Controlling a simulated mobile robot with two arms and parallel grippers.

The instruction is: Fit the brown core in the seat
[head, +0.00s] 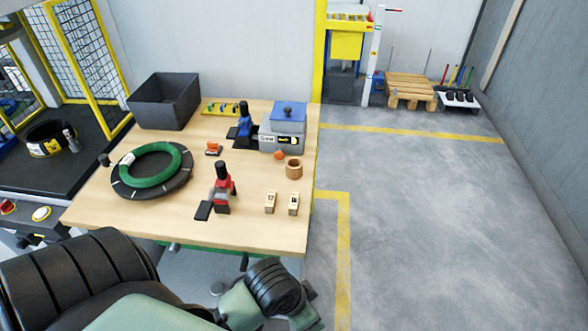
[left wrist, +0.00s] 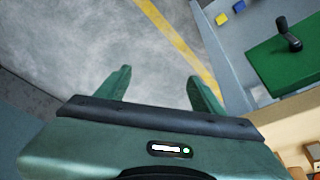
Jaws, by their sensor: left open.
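The brown core (head: 294,169) is a short, hollow brown cylinder standing upright near the right edge of the wooden table (head: 250,228). I cannot tell for certain which part is its seat. A black disc (head: 122,188) with a green coil (head: 150,165) on it lies at the table's left. My left gripper (left wrist: 159,74) shows in the left wrist view with its two green fingers apart and nothing between them. It points at bare floor, away from the core. My right gripper is in neither view.
A grey box (head: 164,100) stands at the table's back left. A grey device with a blue top (head: 285,125), a blue tool (head: 245,122), a red tool (head: 222,188), an orange ball (head: 279,155) and two small wooden blocks (head: 270,203) stand around the core. Open floor lies right.

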